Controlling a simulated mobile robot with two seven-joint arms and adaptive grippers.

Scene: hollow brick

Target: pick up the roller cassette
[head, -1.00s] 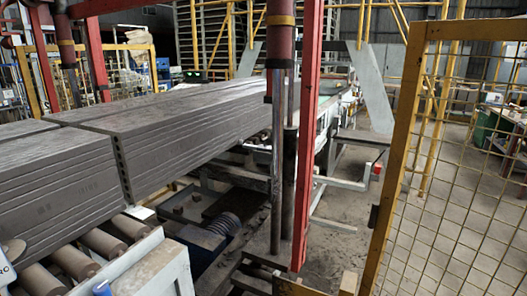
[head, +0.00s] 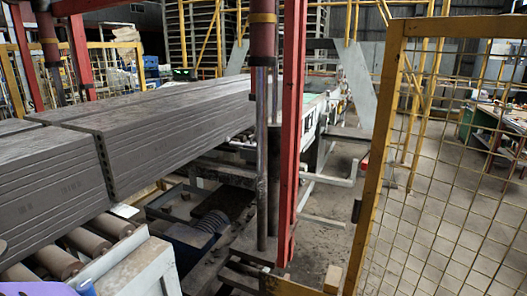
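I cannot pick out a roller cassette for certain in the head view. A plain purple shape (head: 42,289) shows at the bottom left edge, mostly cut off by the frame, and I cannot tell what it is. A small blue piece (head: 86,287) is right beside it. Neither of my grippers is in view, so their hold on anything is hidden.
Long grey hollow bricks (head: 55,185) lie stacked at the left, above conveyor rollers (head: 87,241) in a light metal frame (head: 130,265). A red post (head: 292,130) stands mid-view. A yellow mesh fence (head: 375,150) bounds the right; concrete floor shows behind it.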

